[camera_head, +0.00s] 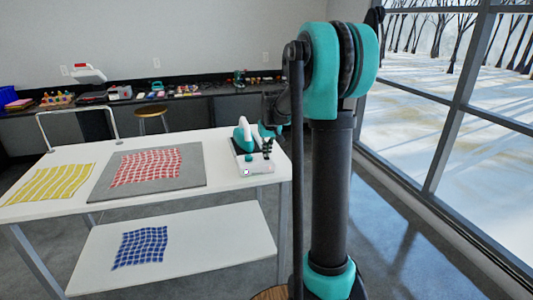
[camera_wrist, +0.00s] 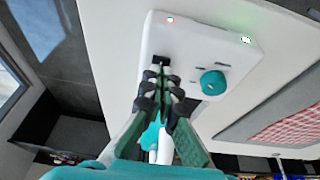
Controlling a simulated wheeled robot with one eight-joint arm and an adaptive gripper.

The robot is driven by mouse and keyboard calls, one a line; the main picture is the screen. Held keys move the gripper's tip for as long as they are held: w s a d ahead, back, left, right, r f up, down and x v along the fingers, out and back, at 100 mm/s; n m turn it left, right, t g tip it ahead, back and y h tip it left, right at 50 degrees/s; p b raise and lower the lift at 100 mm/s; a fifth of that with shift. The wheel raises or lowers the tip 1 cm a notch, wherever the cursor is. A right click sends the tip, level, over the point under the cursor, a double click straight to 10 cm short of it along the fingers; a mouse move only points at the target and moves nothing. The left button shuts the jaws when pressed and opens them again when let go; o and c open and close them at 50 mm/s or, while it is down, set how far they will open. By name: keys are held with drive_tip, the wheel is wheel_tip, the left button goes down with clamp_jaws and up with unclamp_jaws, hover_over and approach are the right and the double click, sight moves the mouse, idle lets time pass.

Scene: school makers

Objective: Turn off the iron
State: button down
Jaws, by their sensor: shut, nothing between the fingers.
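The iron (camera_head: 243,134), teal and white, stands on a white base station (camera_head: 256,168) at the right end of the white table. The teal knob is to the right of the fingers. The iron is mostly hidden behind my gripper there.
A grey mat (camera_head: 197,181) with a red checked cloth (camera_head: 146,166) lies left of the station. A yellow cloth (camera_head: 50,184) is at the table's left. A blue cloth (camera_head: 140,248) lies on the lower shelf (camera_head: 200,245). Windows stand at right.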

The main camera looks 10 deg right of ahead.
drive_tip(key=v, duration=1.3)
drive_tip(key=shift+w+r, duration=0.2)
drive_tip(key=shift+r, duration=0.1)
drive_tip(key=shift+w+r, duration=0.25)
drive_tip(key=shift+w, duration=0.4)
drive_tip(key=shift+f, duration=0.1)
drive_tip(key=x, duration=1.3)
drive_tip(key=shift+s+f, duration=0.2)
drive_tip(key=shift+f, duration=0.25)
